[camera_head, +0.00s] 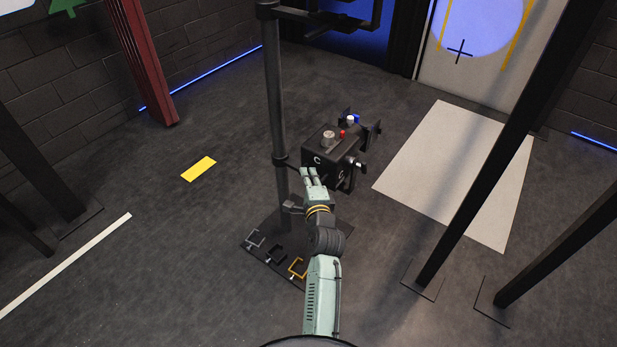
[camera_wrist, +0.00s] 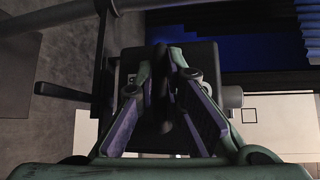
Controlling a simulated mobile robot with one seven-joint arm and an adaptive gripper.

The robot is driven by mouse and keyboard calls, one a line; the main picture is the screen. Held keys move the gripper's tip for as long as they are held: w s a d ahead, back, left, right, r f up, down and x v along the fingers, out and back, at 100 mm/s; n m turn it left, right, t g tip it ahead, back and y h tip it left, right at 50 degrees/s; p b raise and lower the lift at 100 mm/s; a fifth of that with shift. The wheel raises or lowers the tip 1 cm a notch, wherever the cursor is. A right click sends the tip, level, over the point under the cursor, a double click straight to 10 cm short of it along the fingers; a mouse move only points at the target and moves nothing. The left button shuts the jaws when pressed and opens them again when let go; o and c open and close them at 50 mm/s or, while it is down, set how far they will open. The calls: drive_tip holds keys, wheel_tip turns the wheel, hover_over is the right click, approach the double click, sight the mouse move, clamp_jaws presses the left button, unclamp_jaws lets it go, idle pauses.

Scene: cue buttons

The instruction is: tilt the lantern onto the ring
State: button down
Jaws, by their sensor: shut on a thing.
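The lantern (camera_head: 318,146) is a black box on the tall dark stand (camera_head: 275,100), with a round grey knob and a red button on top. It also shows in the wrist view (camera_wrist: 205,62), behind my fingers. My gripper (camera_head: 309,172) is at its near side. In the wrist view my gripper (camera_wrist: 163,70) is shut on a dark handle (camera_wrist: 164,105) of the lantern. A pale blue light disc (camera_head: 485,20) lies on the back panel, with a dark cross at its lower left and yellow lines at its sides. No complete ring can be made out.
Dark posts (camera_head: 480,190) stand at the right. Several small clamps, one yellow (camera_head: 297,267), lie by the stand's foot. A white floor patch (camera_head: 460,170) and a yellow strip (camera_head: 198,169) mark the floor. The floor at left is mostly clear.

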idle(0.4)
drive_tip(key=shift+f, duration=1.05)
drive_tip(key=c, duration=2)
unclamp_jaws()
drive_tip(key=shift+d, duration=0.1)
drive_tip(key=shift+o, duration=0.2)
drive_tip(key=shift+r, duration=0.1)
drive_tip(key=v, duration=0.7)
drive_tip(key=shift+s, duration=0.25)
